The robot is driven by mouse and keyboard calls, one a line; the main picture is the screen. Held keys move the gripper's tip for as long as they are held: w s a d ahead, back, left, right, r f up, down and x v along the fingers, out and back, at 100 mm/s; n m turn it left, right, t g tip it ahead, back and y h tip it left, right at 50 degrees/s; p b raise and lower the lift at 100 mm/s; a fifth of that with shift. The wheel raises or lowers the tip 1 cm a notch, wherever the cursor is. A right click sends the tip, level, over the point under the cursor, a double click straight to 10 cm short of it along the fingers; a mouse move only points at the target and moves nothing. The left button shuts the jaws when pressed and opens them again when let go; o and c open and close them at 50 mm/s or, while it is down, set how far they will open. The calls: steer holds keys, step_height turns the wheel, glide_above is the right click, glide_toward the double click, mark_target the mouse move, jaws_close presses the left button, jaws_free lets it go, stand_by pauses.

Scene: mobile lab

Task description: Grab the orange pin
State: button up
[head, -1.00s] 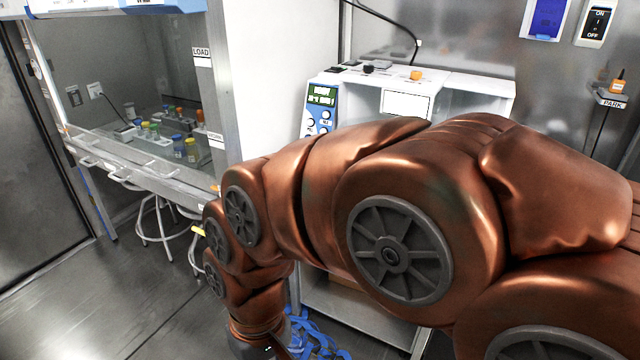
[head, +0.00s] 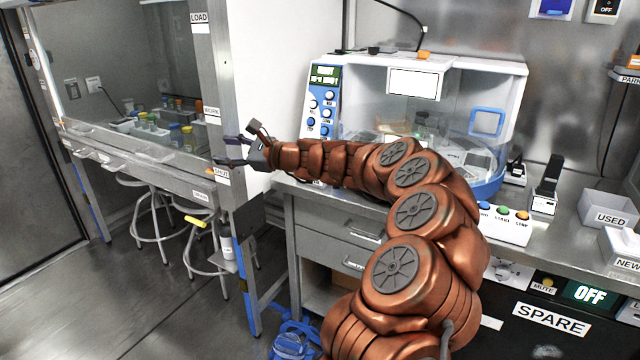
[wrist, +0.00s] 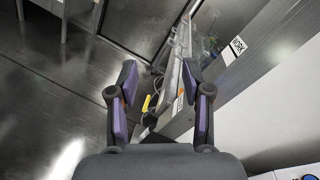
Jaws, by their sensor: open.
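An orange piece (head: 633,62) sits on the bracket marked PARK at the right edge of the head view, partly cut off. A small orange spot (head: 211,170) shows by the SHUT label on the cabinet's front post; I cannot tell which of these is the pin. My gripper (head: 238,148) is open, with nothing visible between its fingers, in front of that post and far left of the PARK bracket. In the wrist view my gripper (wrist: 160,78) has its fingers spread, with the post's labelled edge beyond the right finger.
The glass-fronted cabinet (head: 130,155) holds several coloured vials. A blue-and-white machine (head: 325,95) with an orange knob (head: 423,55) stands on the bench to the right. Stools (head: 150,225) stand under the cabinet. The floor (head: 110,300) at left is clear.

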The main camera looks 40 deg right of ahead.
steer(key=s+d+f+m+h+b, duration=0.1)
steer(key=d+f+m+h, duration=0.2)
steer(key=d, duration=0.7)
steer(key=s+d+f+m+t+h+b, duration=0.1)
steer(key=d+f+m+h, duration=0.3)
steer(key=d, duration=0.6)
steer(key=s+d+f+m+t+h+b, duration=0.1)
steer(key=s+d+f+m+h, duration=0.2)
steer(key=d+f+m, duration=0.3)
steer(key=shift+d+f+m+h, duration=0.15)
steer(key=shift+d+f, duration=0.2)
steer(key=shift+d, duration=0.5)
steer(key=shift+d+f+m+h, duration=0.1)
steer(key=shift+d+f+h, duration=0.15)
steer(key=shift+d, duration=0.6)
steer(key=shift+d+f+m+h, duration=0.1)
steer(key=shift+d+f, duration=0.3)
steer(key=shift+d, duration=0.45)
steer(key=shift+w+d+f+b, duration=0.1)
steer(key=shift+w+d+b, duration=0.15)
steer(key=shift+w, duration=1.05)
steer(key=shift+w+d+f+b, duration=0.1)
steer(key=shift+w+d, duration=0.15)
steer(key=shift+w, duration=1)
steer(key=shift+w+d+r, duration=0.1)
steer(key=shift+w, duration=0.5)
steer(key=shift+w+d+r, duration=0.1)
steer(key=shift+w, duration=0.5)
steer(key=shift+c, duration=0.3)
jaws_close()
